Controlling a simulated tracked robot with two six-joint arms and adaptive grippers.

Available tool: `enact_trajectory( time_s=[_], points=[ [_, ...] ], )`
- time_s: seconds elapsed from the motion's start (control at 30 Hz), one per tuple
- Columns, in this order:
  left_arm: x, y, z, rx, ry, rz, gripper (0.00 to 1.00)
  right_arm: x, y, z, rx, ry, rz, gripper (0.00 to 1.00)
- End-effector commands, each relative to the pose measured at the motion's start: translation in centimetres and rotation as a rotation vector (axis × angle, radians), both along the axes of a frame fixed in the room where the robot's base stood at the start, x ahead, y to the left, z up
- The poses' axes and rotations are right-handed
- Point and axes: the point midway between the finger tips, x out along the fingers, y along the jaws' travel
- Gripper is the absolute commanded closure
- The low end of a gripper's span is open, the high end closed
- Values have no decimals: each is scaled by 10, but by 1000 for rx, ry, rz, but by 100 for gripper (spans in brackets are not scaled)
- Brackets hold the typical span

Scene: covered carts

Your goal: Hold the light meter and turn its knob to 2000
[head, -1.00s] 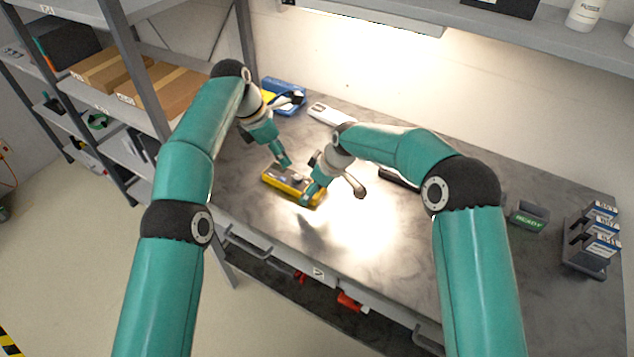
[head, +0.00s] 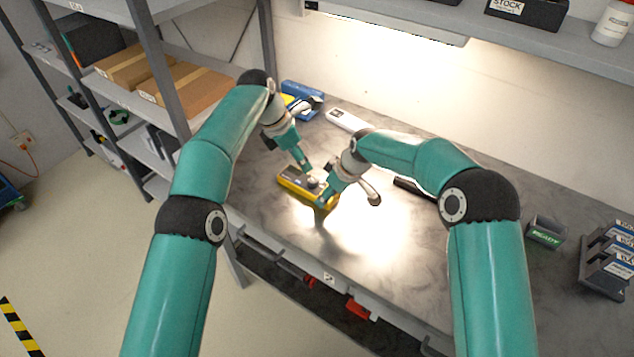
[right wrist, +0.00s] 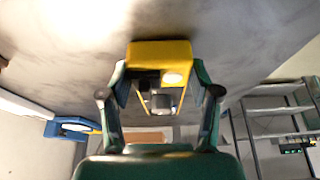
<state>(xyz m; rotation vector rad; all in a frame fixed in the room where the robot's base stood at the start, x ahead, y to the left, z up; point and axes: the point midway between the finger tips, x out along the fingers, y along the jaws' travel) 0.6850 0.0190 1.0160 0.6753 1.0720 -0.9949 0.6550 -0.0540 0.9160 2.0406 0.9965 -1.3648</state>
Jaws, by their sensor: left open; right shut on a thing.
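The light meter (head: 294,184) is a yellow-edged box with a grey face, lying on the grey bench in the head view. Its grey knob (head: 312,182) shows on the face between my two grippers. My right gripper (head: 326,199) is shut on the meter's right end. In the right wrist view the yellow end of the meter (right wrist: 160,52) sits between both fingers, with the knob (right wrist: 160,102) below it. My left gripper (head: 307,170) is open, pointing down just above the knob; whether it touches the knob I cannot tell. The knob's setting is too small to read.
A blue case (head: 303,94) and a white device (head: 346,121) lie behind the meter. A dark READY holder (head: 545,233) and a rack of labelled boxes (head: 608,262) stand at the right.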

Motion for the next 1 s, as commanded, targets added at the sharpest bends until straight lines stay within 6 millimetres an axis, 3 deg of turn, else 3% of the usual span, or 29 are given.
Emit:
enact_trajectory(
  time_s=[0.23,0.47,0.6,0.77,1.0],
  points=[
    [-9,0,-1,-14,8,146,48,0,0,0,0,0,0,83],
    [-27,8,20,-12,-1,165,48,0,0,0,0,0,0,83],
    [-26,9,29,-19,-18,166,48,0,0,0,0,0,0,83],
    [-22,3,11,-19,-17,165,48,0,0,0,0,0,0,83],
    [-12,-12,-30,-18,-19,164,48,0,0,0,0,0,-1,83]
  ],
)
